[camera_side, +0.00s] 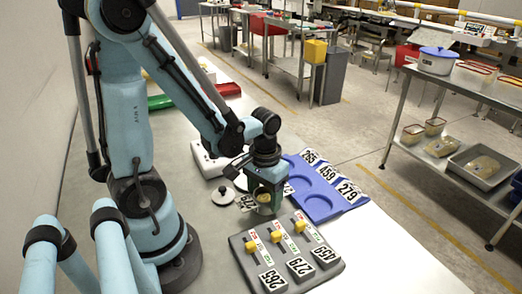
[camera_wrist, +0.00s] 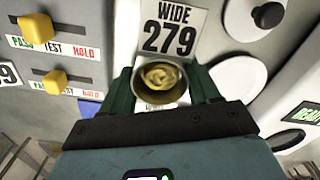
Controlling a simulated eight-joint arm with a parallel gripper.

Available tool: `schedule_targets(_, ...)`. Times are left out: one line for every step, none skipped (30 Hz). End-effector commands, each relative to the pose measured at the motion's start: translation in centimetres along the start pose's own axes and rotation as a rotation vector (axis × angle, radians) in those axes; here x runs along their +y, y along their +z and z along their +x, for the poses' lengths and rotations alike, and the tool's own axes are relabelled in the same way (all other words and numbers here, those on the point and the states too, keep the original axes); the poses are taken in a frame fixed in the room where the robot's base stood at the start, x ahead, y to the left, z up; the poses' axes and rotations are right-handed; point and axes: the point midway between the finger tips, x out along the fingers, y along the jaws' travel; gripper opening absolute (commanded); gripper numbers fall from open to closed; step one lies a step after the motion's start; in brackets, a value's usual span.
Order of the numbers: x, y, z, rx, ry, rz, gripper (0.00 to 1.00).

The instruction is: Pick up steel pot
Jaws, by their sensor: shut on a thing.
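The steel pot (camera_wrist: 160,96) is a small round metal cup with a yellow filling, seen from above in the wrist view. My gripper (camera_wrist: 163,82) has its two green fingers on either side of the pot and is shut on it. In the side view my gripper (camera_side: 264,203) points down over the table, with the pot (camera_side: 264,198) partly hidden between its fingers. I cannot tell whether the pot's base touches the surface. A white card reading WIDE 279 (camera_wrist: 170,28) lies beside the pot.
A grey panel with yellow sliders (camera_side: 236,246) stands in front of my gripper. A blue tray with round recesses (camera_side: 318,205) is to the right. A lid with a black knob (camera_side: 222,197) and a white device (camera_side: 205,160) are to the left.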

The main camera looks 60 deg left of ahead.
Motion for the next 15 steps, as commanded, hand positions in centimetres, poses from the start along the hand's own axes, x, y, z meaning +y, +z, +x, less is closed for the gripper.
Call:
schedule_targets(0.0,0.0,0.0,0.0,0.0,0.0,0.26)
schedule_targets(0.0,0.0,0.0,0.0,0.0,0.0,0.26)
schedule_targets(0.0,0.0,-0.1,0.0,0.0,0.0,0.26)
schedule_targets(0.0,0.0,-0.1,0.0,0.0,0.0,0.26)
schedule_targets(0.0,0.0,-0.2,0.0,0.0,0.0,0.26)
schedule_targets(0.0,0.0,-0.3,0.0,0.0,0.0,0.26)
schedule_targets(0.0,0.0,-0.4,0.0,0.0,0.0,0.26)
schedule_targets(0.0,0.0,-0.5,0.0,0.0,0.0,0.26)
schedule_targets(0.0,0.0,-0.7,0.0,0.0,0.0,0.26)
schedule_targets(0.0,0.0,-0.9,0.0,0.0,0.0,0.26)
schedule_targets(0.0,0.0,-1.1,0.0,0.0,0.0,0.26)
schedule_targets(0.0,0.0,-1.4,0.0,0.0,0.0,0.26)
schedule_targets(0.0,0.0,-1.6,0.0,0.0,0.0,0.26)
schedule_targets(0.0,0.0,-1.9,0.0,0.0,0.0,0.26)
schedule_targets(0.0,0.1,-2.3,0.0,0.0,0.0,0.26)
